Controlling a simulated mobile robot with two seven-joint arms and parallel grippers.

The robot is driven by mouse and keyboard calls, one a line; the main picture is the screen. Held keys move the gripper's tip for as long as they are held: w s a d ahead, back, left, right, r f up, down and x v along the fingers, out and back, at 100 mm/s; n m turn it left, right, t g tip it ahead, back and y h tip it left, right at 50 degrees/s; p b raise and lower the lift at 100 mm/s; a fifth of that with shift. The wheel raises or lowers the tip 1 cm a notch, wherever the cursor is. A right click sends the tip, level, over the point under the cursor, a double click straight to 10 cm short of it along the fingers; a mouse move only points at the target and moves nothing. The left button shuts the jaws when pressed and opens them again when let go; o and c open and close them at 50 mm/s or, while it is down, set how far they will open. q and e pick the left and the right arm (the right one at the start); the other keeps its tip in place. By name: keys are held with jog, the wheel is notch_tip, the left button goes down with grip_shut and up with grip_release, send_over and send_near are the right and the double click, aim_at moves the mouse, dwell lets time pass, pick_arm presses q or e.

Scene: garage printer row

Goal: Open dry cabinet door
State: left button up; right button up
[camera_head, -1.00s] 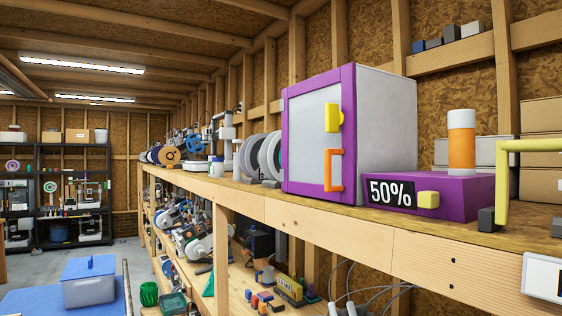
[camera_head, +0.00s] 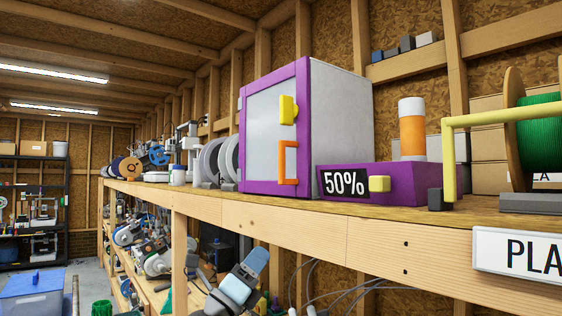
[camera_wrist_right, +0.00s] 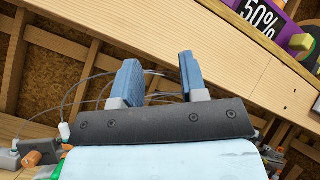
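The dry cabinet (camera_head: 345,130) stands on the wooden shelf, a white box with a purple-framed front. Its door (camera_head: 262,130) has a pale panel and looks closed. A yellow latch-like piece (camera_head: 287,109) sits above an orange handle (camera_head: 288,163) on the door's right side. My right gripper (camera_head: 257,259) is below the shelf edge, under the cabinet and apart from the handle. In the right wrist view its two blue fingers (camera_wrist_right: 162,72) are spread with nothing between them. The cabinet door does not show there. My left gripper is not in view.
A purple box reading 50% (camera_head: 425,183) with a yellow knob stands right of the cabinet; an orange-and-white cylinder (camera_head: 412,130) is on it. A yellow bar frame (camera_head: 449,160) and green spool (camera_head: 540,135) are further right. White spools (camera_head: 210,160) stand left. The shelf's front beam (camera_head: 300,225) lies above my gripper.

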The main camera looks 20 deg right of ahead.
jog(key=s+a+r+m+g+y+b, duration=0.25)
jog(key=r+m+g, duration=0.35)
jog(key=r, duration=0.7)
jog(key=m+y, duration=0.3)
jog(key=m, duration=0.1)
send_near(279, 151)
jog(key=p+x, duration=0.1)
jog(key=x, duration=0.9)
jog(key=shift+w+d, duration=0.1)
jog(key=shift+d, duration=0.25)
grip_shut()
